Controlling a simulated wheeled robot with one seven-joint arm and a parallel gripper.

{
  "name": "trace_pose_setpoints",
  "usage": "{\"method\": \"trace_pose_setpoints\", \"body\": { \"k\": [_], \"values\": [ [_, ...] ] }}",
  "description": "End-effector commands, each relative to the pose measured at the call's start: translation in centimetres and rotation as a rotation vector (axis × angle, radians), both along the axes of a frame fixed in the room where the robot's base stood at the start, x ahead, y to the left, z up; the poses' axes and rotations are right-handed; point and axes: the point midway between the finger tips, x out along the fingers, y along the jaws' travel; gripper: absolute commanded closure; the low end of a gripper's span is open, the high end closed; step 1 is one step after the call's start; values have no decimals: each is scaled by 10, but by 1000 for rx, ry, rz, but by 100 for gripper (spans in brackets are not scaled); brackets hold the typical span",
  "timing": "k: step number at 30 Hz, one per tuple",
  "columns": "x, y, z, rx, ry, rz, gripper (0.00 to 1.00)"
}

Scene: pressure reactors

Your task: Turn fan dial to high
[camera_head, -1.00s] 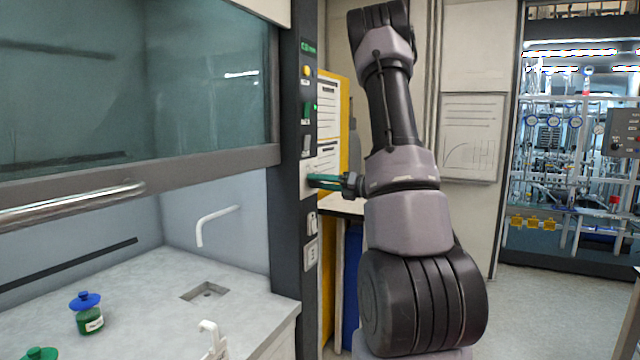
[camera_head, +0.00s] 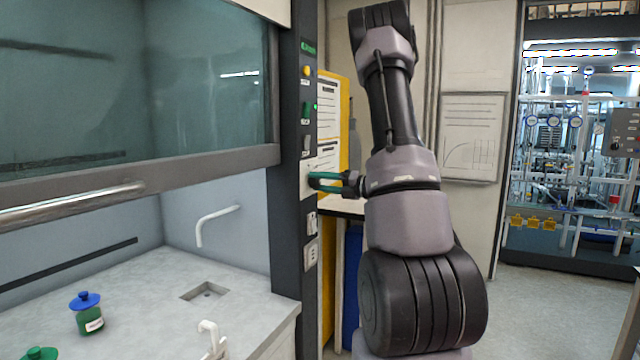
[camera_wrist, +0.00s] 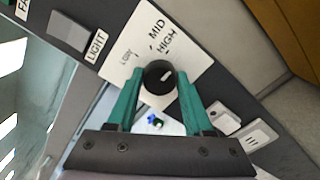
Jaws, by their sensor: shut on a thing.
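The fan dial (camera_wrist: 158,75) is a round black knob with a white mark. It sits on a white plate (camera_wrist: 187,75) printed LOW, MID and HIGH. In the wrist view the white mark points up and to the right, on the side of the word HIGH; I cannot tell whether it lines up exactly. My gripper (camera_wrist: 158,84) has its two green fingers on either side of the knob, shut on it.
A light switch (camera_wrist: 72,33) labelled LIGHT and power outlets (camera_wrist: 222,118) flank the dial plate. The hood's glass sash (camera_head: 130,90) and its handle (camera_head: 70,205) are to the left. A green bottle with a blue cap (camera_head: 88,315) stands on the hood worktop.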

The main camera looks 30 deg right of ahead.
Motion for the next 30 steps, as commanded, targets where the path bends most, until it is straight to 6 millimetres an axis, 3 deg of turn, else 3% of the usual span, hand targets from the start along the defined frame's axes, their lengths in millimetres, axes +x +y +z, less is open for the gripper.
{"method": "trace_pose_setpoints", "body": {
  "k": [1, 2, 4, 17, 30],
  "values": [
    [-1, 0, -1, 0, 3, 0, 100],
    [-1, 0, -1, 0, 3, 0, 45],
    [-1, 0, -1, 1, 3, -1, 19],
    [-7, -7, 0, 0, 1, -4, 19],
    [-71, -57, -1, 1, 2, -5, 19]
  ]
}}
